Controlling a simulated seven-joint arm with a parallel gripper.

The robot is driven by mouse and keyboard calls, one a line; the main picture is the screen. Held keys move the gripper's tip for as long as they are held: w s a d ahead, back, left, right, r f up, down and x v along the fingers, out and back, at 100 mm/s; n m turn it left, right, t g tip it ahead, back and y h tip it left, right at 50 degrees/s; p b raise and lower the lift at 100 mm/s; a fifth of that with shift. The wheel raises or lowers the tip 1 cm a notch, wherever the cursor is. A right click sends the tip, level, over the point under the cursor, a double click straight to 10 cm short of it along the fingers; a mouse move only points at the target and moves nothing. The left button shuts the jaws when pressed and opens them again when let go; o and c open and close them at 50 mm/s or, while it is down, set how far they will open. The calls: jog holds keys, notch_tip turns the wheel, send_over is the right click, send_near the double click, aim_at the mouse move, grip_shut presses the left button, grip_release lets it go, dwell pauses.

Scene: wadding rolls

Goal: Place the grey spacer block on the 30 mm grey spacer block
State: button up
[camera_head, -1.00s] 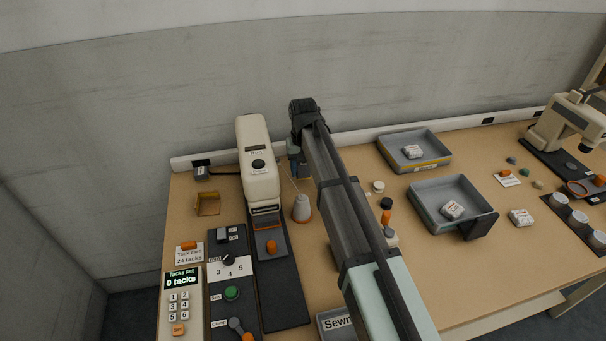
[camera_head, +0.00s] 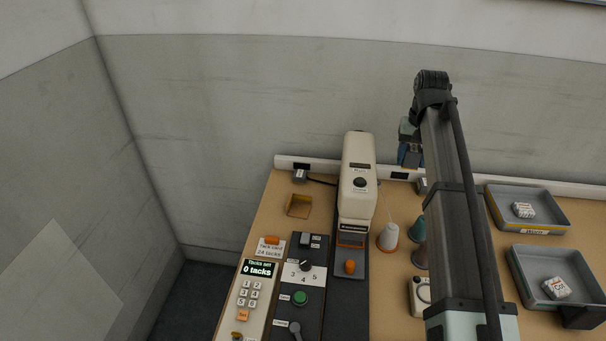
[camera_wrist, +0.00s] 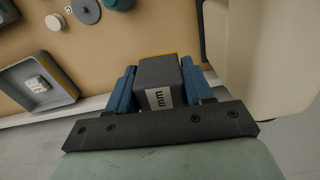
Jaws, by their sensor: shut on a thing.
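My gripper (camera_wrist: 158,90) is shut on a grey spacer block (camera_wrist: 155,72). The block sits between the blue fingers, with part of a white label reading "mm" showing and a yellow edge at its far end. In the head view my gripper (camera_head: 410,154) is in the air near the back rail, right of the cream machine; the held block is hard to make out there. Another grey labelled item (camera_head: 422,186) is partly hidden behind my arm.
The cream machine (camera_head: 357,180) stands left of my gripper. Thread cones (camera_head: 388,237) stand right of the machine. Two grey trays (camera_head: 545,228) are at right. Bare table surrounds the holder.

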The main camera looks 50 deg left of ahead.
jog(key=r, duration=0.6)
jog(key=shift+a+r, duration=0.25)
jog(key=shift+a, duration=0.1)
jog(key=s+a+m, duration=0.2)
jog(key=a+m, duration=0.1)
jog(key=a, duration=0.2)
jog(key=s+a+m, duration=0.2)
jog(key=a, duration=0.3)
jog(key=s+a+m, duration=0.2)
jog(key=a+m, duration=0.1)
jog(key=a, duration=0.2)
jog(key=shift+a+m, duration=0.3)
jog(key=shift+a, duration=0.05)
jog(key=s+a+m, duration=0.8)
jog(key=s+a, duration=0.1)
jog(key=a, duration=0.5)
send_near(298, 173)
jog(key=shift+f, duration=3)
jog(key=shift+f, duration=0.15)
jog(key=o, duration=1.1)
